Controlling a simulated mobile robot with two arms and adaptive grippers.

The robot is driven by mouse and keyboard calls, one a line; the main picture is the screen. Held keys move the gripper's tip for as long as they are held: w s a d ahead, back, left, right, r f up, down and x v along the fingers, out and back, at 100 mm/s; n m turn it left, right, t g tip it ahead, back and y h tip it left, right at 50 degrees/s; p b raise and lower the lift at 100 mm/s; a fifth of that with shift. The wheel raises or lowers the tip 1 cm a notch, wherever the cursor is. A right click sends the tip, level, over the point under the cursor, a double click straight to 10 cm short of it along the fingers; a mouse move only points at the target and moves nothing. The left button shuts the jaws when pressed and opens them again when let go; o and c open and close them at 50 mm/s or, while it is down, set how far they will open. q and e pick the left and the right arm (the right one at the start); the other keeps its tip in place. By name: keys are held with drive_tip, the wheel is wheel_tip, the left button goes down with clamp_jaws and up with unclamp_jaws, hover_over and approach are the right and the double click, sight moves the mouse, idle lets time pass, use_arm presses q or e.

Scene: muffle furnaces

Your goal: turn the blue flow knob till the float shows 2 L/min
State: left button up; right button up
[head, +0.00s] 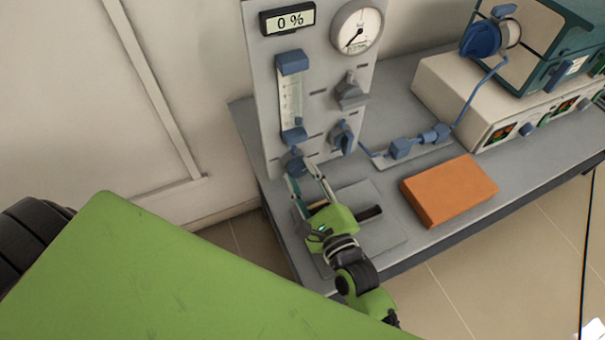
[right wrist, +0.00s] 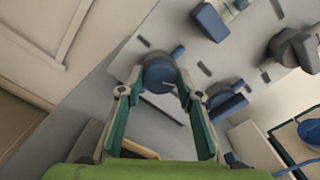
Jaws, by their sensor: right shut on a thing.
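The blue flow knob (head: 294,161) sits at the foot of the flowmeter (head: 291,98) on the upright grey panel. My right gripper (head: 303,172) reaches up to it from below, shut on the knob. In the right wrist view the blue knob (right wrist: 160,74) is between the two fingertips (right wrist: 157,88). The flowmeter's clear tube has blue blocks at its top and bottom. A small dark-blue spot near the tube's lower end may be the float; the scale is too small to read. My left gripper is not in view.
The panel (head: 268,70) also bears a display (head: 288,19) reading 0 %, a round gauge (head: 356,27), a grey valve (head: 351,91) and a blue valve handle (head: 342,137) close right of the gripper. An orange block (head: 449,190) and a furnace (head: 548,50) stand farther right.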

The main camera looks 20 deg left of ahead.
idle(0.3)
drive_tip(key=o, duration=1.1)
drive_tip(key=v, duration=1.2)
drive_tip(key=shift+d, duration=0.1)
